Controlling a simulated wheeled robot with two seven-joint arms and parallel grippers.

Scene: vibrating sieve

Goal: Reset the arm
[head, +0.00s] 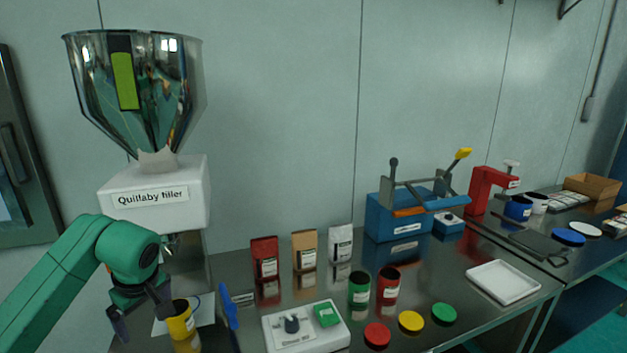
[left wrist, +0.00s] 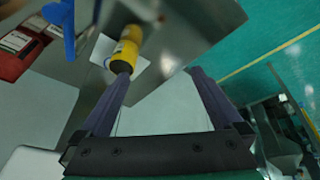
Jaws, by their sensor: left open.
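My left arm comes in from the left in the head view. Its left gripper (head: 143,318) is open and empty, pointing down in front of the filler (head: 155,200). A yellow cup (head: 180,322) stands on the table just right of the fingers. In the left wrist view the open fingers (left wrist: 158,73) spread apart, and the yellow cup (left wrist: 125,52) shows beyond the left fingertip, outside the gap. Whether that finger touches the cup I cannot tell. My right gripper is not in view.
A blue upright handle (head: 229,308) and a white device (head: 305,328) stand right of the cup. Red, brown and white bags (head: 304,250) stand behind. Green and red cups (head: 359,287), several coloured lids (head: 411,321) and a white tray (head: 502,282) lie farther right.

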